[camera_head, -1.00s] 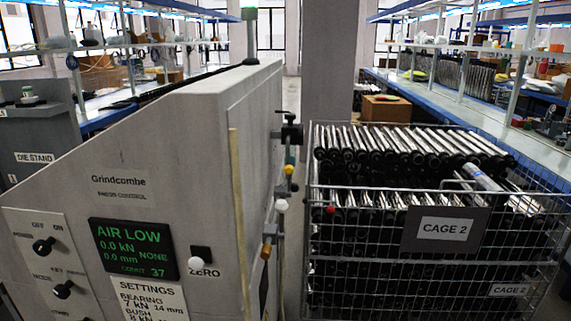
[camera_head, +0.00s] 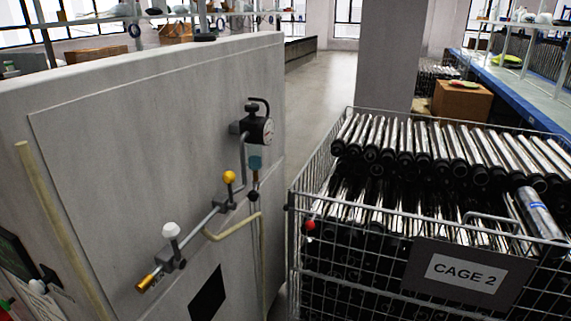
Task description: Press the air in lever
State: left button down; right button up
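An air line runs slantwise along the side of the grey press cabinet (camera_head: 110,120). It carries a lever with a white knob (camera_head: 170,230) at the lower left and a lever with a yellow knob (camera_head: 229,177) higher up. Both stand upright. A brass end piece (camera_head: 148,282) is at the line's lower end, and a round gauge (camera_head: 262,130) with a bowl beneath it is at the upper end. No readable label shows which lever is air in. Neither of my grippers is in view.
A wire cage (camera_head: 300,255) marked CAGE 2, full of shiny tubes with black ends, stands close on the right of the cabinet. A red knob (camera_head: 310,225) shows at its left side. Open floor (camera_head: 320,90) lies beyond the gap. A pale strip (camera_head: 62,230) runs down the cabinet.

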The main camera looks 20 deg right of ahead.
aim_at(228, 177)
jog(key=i+l, duration=0.1)
jog(key=l, duration=2.7)
jog(key=i+u, duration=0.05)
jog(key=i, duration=0.05)
